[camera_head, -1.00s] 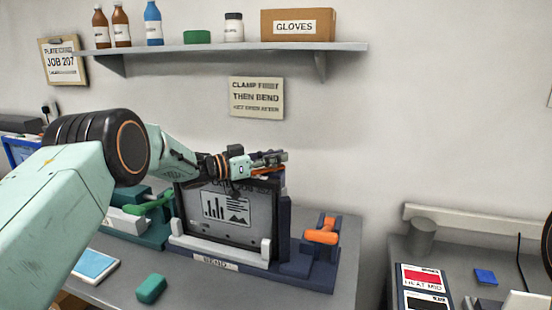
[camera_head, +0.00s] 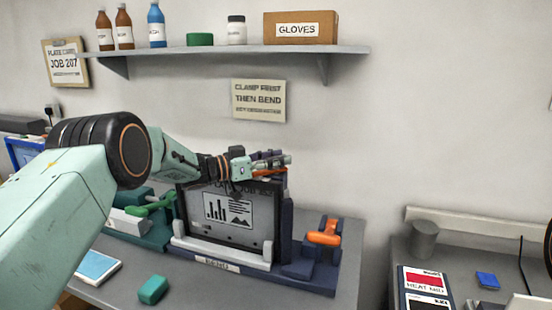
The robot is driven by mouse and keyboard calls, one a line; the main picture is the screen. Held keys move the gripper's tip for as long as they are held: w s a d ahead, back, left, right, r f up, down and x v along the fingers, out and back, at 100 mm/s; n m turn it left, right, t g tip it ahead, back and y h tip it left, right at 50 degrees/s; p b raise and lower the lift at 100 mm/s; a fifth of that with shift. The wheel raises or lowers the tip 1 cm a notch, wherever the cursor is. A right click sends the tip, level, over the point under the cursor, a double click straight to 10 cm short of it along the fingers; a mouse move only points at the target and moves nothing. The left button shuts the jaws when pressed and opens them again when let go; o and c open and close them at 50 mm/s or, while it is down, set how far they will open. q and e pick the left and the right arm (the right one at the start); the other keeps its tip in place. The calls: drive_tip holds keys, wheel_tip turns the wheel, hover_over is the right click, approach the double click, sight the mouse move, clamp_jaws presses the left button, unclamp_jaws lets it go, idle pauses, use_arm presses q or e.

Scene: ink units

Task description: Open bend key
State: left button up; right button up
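The bend unit (camera_head: 305,274) stands on the left bench, dark blue with a label on its front that seems to read BEND. It holds an upright dark plate (camera_head: 226,210) with a chart picture on it. An orange handle (camera_head: 323,239) sits on the unit's right part. A thin orange piece shows at the unit's top, by my gripper. My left gripper (camera_head: 270,164) is at the top right edge of the plate, pointing right. Its fingers are small and overlap the unit, so I cannot tell whether they are shut. My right gripper is not in view.
A teal unit with a green handle (camera_head: 152,207) stands left of the bend unit. A green block (camera_head: 153,289) and a blue-white pad (camera_head: 96,266) lie in front. A shelf (camera_head: 220,50) and a sign (camera_head: 258,100) are behind. A gap separates the right bench.

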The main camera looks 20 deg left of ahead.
use_arm(q)
drive_tip(key=v, duration=1.2)
drive_tip(key=shift+s, duration=0.1)
